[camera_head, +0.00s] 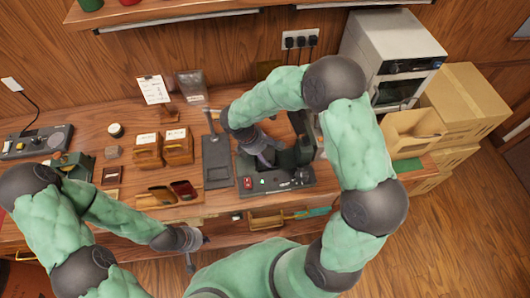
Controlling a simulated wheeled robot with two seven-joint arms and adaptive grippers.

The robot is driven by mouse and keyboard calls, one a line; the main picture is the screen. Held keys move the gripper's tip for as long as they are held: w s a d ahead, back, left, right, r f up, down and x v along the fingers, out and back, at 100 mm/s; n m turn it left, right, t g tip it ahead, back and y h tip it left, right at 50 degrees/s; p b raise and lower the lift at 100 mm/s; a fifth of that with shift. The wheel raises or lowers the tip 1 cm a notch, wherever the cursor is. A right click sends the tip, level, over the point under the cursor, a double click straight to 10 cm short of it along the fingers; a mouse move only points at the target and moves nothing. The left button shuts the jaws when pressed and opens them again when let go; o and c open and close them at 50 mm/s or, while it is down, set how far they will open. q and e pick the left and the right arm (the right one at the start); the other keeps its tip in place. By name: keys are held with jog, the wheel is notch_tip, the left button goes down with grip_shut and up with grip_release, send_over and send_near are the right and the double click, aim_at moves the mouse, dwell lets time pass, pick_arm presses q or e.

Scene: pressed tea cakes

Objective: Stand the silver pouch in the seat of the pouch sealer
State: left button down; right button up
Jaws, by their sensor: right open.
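A black bench machine (282,183) with a red switch and a control strip along its front stands right of the table's middle; it looks like the pouch sealer. My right gripper (270,160) is over this machine, pointing down, and is open. My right arm and gripper cover much of the machine's back, so its seat cannot be made out. A greyish, silvery upright piece (191,85) at the back of the table may be the silver pouch; I cannot tell for certain. My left gripper (203,240) is low, in front of the table's front edge; its fingers are too small to read.
Left of the machine lies a flat dark plate device (217,160) with a handle. Wooden boxes (178,148) and a wooden tray (168,193) stand further left. A grey oven-like appliance (392,50) and cardboard boxes (465,100) are at the right. A drawer (266,222) shows below the front edge.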

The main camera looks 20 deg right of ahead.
jog(key=shift+r, duration=0.4)
jog(key=p+v, duration=0.2)
jog(key=v, duration=1)
jog(key=shift+s+f, duration=0.1)
jog(key=shift+f, duration=0.1)
